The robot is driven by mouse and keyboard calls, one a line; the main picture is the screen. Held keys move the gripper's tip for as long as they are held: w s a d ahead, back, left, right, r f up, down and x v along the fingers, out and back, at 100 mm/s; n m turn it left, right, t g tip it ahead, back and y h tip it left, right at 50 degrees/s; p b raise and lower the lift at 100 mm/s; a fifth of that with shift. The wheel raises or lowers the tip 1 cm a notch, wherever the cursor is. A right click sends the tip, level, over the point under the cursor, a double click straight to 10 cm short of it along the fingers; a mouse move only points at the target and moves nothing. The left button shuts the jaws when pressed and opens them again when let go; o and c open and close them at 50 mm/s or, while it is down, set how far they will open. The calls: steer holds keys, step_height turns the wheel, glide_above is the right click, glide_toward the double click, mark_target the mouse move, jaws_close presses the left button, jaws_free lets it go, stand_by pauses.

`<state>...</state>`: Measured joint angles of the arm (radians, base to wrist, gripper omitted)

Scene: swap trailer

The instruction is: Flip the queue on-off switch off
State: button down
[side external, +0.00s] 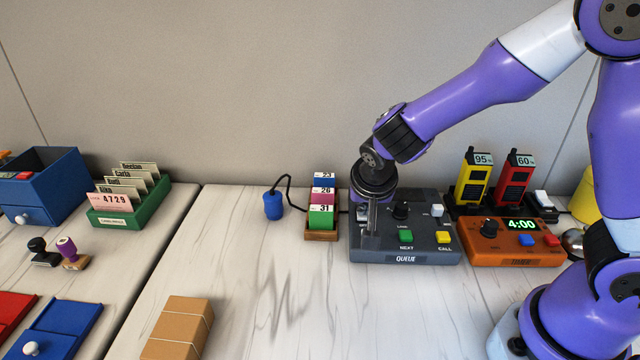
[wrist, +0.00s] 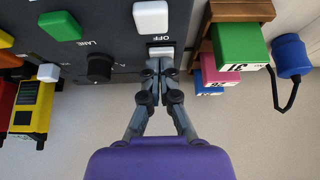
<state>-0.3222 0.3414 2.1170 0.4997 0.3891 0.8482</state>
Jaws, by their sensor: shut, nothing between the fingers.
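The queue box (side external: 405,252) is a dark grey panel standing on the table in the side view. It also fills the upper part of the wrist view (wrist: 110,20). In the side view my gripper (side external: 370,238) points down over the box's left part.
A black lane knob (side external: 400,210), a green button (side external: 406,236) and a yellow button (side external: 443,238) sit close by on the box. A ticket holder (side external: 321,233) stands to the left, an orange timer (side external: 515,250) to the right.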

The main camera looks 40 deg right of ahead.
steer(key=shift+d, duration=0.1)
steer(key=shift+w+d+r, duration=0.3)
steer(key=shift+w+d, duration=0.15)
steer(key=shift+w, duration=0.05)
steer(key=shift+r, duration=0.35)
step_height(320, 180, up, 3)
steer(key=shift+w, duration=0.15)
steer(key=s+a+f+v, duration=0.1)
steer(key=v, duration=0.9)
steer(key=shift+s+d+r, duration=0.1)
steer(key=shift+s, duration=0.05)
